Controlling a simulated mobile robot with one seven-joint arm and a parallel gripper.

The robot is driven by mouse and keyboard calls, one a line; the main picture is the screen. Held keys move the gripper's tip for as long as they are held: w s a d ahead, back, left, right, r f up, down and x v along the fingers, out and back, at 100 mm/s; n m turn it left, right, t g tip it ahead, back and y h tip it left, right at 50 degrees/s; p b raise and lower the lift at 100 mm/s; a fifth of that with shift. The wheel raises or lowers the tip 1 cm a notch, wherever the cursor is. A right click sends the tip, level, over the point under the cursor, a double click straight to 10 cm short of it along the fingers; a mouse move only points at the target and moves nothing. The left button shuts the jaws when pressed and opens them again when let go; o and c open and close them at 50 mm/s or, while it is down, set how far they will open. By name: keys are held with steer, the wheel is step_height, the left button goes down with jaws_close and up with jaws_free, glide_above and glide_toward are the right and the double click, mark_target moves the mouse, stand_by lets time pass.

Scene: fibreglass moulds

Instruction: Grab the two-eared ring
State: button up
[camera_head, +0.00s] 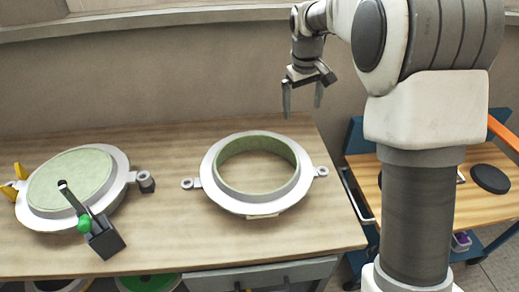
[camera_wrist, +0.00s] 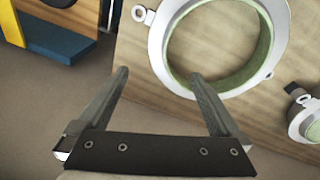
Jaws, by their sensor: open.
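The two-eared ring (camera_head: 286,201) is a pale grey flanged ring with a green inner wall. It lies flat on the wooden table, with one small round ear on its left and one on its right. It also shows in the wrist view (camera_wrist: 168,30), partly cut off by the top edge. My gripper (camera_head: 302,108) is open and empty, raised in the air behind and to the right of the ring. In the wrist view its two fingers (camera_wrist: 158,77) are spread, and the right fingertip overlaps the ring's near edge in the picture.
A mould with a green disc (camera_head: 70,178) lies at the table's left, with yellow handles and an eared side. A black block with a green knob (camera_head: 103,238) stands before it. A blue-framed cart (camera_head: 358,150) with a black disc (camera_head: 490,179) stands right. Bare wood (camera_head: 165,240) surrounds the ring.

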step_height(320, 180, down, 3)
steer(key=w+a, duration=0.1)
steer(key=w, duration=0.1)
steer(key=b, duration=0.1)
glide_above(296, 151)
steer(key=s, duration=0.2)
steer(key=f, duration=1.1)
steer(key=shift+w+a+f, duration=0.1)
steer(key=shift+a+f, duration=0.2)
steer(key=shift+a, duration=0.1)
steer(key=shift+w+d+f, duration=0.1)
steer(key=shift+w+f, duration=0.1)
steer(key=shift+f, duration=0.7)
steer(key=shift+w+d+f, duration=0.15)
steer(key=shift+w+f, duration=0.1)
steer(key=shift+f, duration=0.7)
steer(key=shift+w+d+f, duration=0.1)
steer(key=shift+w+f, duration=0.1)
steer(key=shift+f, duration=0.7)
jaws_close()
steer(key=shift+r, duration=0.15)
